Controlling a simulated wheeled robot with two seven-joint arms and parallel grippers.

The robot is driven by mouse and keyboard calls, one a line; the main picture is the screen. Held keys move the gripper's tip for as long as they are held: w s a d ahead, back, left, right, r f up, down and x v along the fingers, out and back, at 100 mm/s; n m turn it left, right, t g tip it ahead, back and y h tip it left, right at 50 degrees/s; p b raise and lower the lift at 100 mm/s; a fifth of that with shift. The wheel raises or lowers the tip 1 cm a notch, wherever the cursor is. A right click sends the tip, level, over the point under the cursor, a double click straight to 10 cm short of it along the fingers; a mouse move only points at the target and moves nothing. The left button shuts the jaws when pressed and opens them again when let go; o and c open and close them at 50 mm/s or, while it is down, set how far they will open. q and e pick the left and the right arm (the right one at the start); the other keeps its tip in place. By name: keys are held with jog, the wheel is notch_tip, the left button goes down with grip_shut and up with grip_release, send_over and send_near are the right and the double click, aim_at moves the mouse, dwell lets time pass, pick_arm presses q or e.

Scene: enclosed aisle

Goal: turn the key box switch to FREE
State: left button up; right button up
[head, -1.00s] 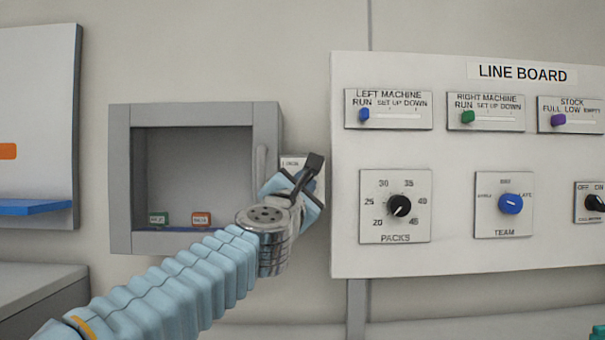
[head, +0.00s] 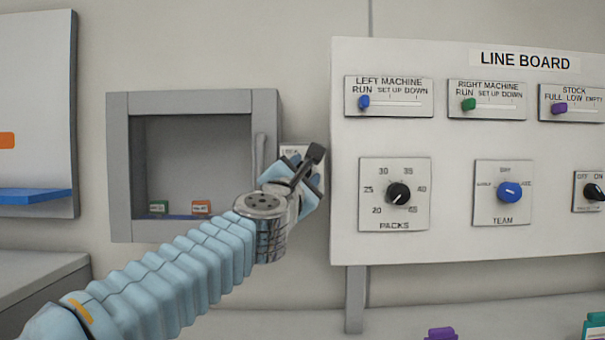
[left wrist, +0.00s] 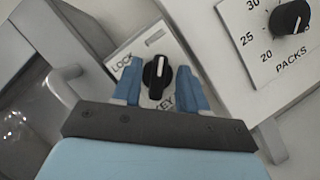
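The key box switch is a black knob (left wrist: 157,80) with a white line, on a pale plate (left wrist: 150,42) right of the key box. In the left wrist view the line points nearly straight up the picture. LOCK shows left of the knob and part of KEY below it; no FREE label is readable. My left gripper (left wrist: 159,68) is open, one blue finger on each side of the knob; I cannot tell whether they touch it. In the head view my left gripper (head: 308,183) hides the knob and most of the plate (head: 292,151). My right gripper is not in view.
The grey key box (head: 119,165) has a handle (head: 259,155) on its right side and small green and orange tags inside. The line board (head: 450,240), with sliders and dials, stands close to the right of my gripper. A blue shelf (head: 35,195) is at far left.

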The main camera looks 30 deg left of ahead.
pick_arm(q)
jog(key=b+v, duration=0.1)
jog(key=v, duration=1.2)
jog(key=shift+s+f+b, duration=0.2)
jog(key=shift+s+b, duration=0.15)
jog(key=shift+b, duration=0.05)
jog(key=shift+d, duration=0.1)
